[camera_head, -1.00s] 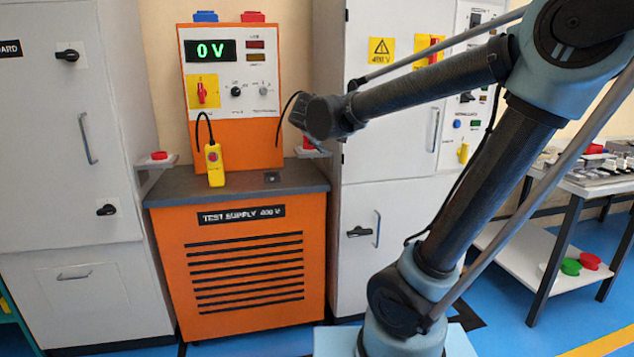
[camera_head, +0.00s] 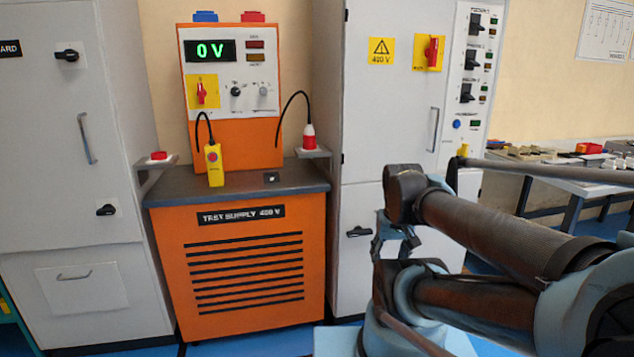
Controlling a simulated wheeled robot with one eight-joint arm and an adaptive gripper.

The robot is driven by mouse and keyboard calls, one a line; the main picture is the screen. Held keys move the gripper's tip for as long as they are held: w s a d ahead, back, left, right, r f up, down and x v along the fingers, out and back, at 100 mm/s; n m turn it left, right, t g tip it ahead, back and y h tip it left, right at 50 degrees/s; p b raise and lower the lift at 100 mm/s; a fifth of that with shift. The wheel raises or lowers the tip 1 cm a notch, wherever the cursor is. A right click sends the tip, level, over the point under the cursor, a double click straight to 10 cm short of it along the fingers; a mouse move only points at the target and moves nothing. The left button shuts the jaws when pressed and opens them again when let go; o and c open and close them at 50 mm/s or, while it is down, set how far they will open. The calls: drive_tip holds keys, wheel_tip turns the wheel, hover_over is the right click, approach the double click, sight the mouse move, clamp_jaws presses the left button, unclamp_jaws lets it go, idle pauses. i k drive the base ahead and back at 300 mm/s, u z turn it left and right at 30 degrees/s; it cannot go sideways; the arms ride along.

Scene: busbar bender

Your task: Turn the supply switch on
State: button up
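The orange test supply (camera_head: 170,250) stands at left centre, its display (camera_head: 210,50) reading 0 V in green. On its panel a red rotary switch (camera_head: 201,93) sits on a yellow plate, its handle upright. A second red rotary switch (camera_head: 432,50) on a yellow plate is on the grey cabinet to the right, also upright. My gripper (camera_head: 388,240) appears below my wrist, in front of the grey cabinet's lower part, low and to the right of the test supply, apart from both switches. Its fingers are small and dark, so their opening is unclear.
A yellow pendant (camera_head: 214,165) with a red button stands on the supply's top, its black cable rising behind. A red and white plug (camera_head: 309,137) is on a side bracket. A grey cabinet (camera_head: 75,190) flanks the left.

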sight(201, 92)
drive_tip(key=k, duration=1.3)
drive_tip(key=u, duration=0.5)
drive_tip(key=i, duration=1.75)
